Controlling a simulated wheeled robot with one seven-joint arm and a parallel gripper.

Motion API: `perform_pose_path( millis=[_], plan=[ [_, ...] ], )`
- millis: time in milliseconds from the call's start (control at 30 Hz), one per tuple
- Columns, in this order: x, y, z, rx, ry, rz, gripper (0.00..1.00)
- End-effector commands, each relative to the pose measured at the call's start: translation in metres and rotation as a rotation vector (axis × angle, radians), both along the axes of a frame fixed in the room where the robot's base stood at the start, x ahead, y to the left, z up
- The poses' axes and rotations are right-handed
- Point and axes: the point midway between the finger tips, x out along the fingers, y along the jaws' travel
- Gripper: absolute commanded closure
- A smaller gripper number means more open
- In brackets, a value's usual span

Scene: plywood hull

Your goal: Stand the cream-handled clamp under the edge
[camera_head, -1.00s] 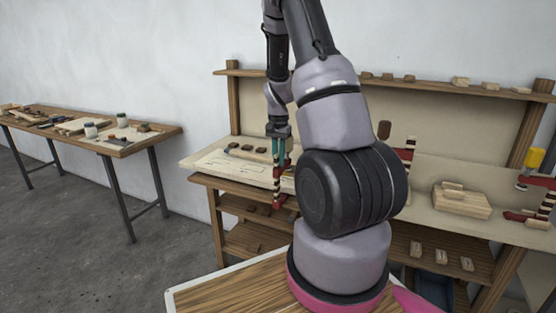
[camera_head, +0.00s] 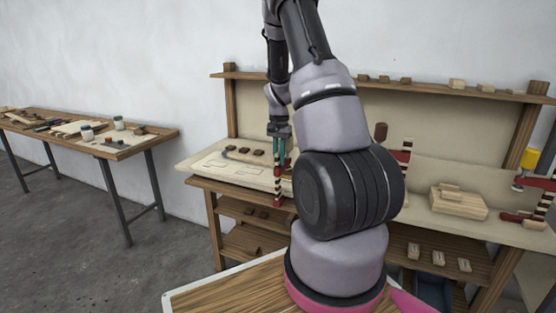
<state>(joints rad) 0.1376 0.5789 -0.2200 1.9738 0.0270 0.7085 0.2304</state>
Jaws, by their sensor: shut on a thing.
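My gripper (camera_head: 279,156) points down at the front left part of the workbench, its teal fingers shut on a clamp. The clamp's bar (camera_head: 278,186) is banded dark and white with red parts, and hangs roughly upright at the front edge of the pale board (camera_head: 205,163). Its lower end shows below the board's edge. I cannot make out its handle or its colour, and my arm hides what lies just to its right. I cannot tell whether the clamp touches the board.
A brown-handled clamp (camera_head: 381,132) and a yellow-handled clamp (camera_head: 530,158) stand farther right on the bench. Wood blocks (camera_head: 458,203) lie between them. Small dark blocks (camera_head: 243,150) lie on the board near my gripper. A side table (camera_head: 110,150) stands left.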

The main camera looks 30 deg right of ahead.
Motion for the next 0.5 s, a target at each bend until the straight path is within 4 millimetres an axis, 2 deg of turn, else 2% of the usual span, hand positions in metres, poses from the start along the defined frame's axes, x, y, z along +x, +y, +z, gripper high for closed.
perform_pose_path(
  millis=[500],
  plan=[
    [0.011,-0.015,0.000,0.000,-0.001,0.000,1.00]
  ],
)
